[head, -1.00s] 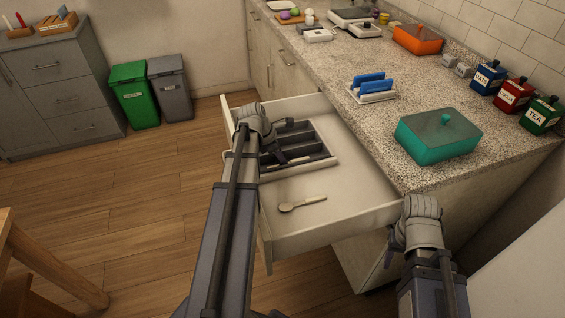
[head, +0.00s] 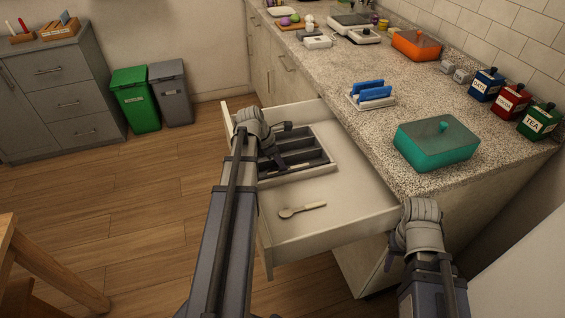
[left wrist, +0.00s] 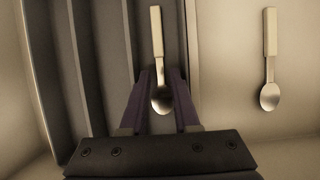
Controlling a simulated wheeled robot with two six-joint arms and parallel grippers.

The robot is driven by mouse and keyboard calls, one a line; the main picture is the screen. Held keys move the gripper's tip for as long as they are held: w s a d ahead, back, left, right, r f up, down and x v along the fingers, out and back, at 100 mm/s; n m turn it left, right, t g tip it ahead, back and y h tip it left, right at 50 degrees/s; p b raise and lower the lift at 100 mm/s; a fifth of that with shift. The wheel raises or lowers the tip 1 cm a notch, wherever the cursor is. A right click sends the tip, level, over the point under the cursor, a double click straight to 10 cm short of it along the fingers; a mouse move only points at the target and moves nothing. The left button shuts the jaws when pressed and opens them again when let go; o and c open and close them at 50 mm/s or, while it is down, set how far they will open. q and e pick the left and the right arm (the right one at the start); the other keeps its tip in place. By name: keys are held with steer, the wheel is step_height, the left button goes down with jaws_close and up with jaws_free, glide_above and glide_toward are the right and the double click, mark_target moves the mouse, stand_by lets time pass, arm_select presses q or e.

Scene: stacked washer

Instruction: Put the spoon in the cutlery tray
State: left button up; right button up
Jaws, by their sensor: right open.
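The dark cutlery tray (head: 318,165) with long compartments sits in the open drawer (head: 345,195); it also shows in the left wrist view (left wrist: 92,60). One spoon (left wrist: 157,45) with a pale handle and metal bowl lies in the tray compartment nearest the loose area, below my left gripper (left wrist: 162,78). My left gripper (head: 280,137) is over the tray, its fingers apart on either side of that spoon. A second, similar spoon (head: 302,210) lies on the bare drawer floor beside the tray; it shows at right in the left wrist view (left wrist: 269,60). My right gripper (head: 400,245) is open and empty by the drawer's near right corner.
The counter (head: 360,120) runs above the drawer with a teal box (head: 437,150), a rack with blue pieces (head: 371,93) and several canisters near the wall. Green bin (head: 135,100) and grey bin (head: 172,92) stand at the back left. The drawer floor around the loose spoon is clear.

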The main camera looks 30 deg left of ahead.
arm_select(q)
steer(key=p+v, duration=0.9)
steer(key=v, duration=0.1)
steer(key=shift+r, duration=0.3)
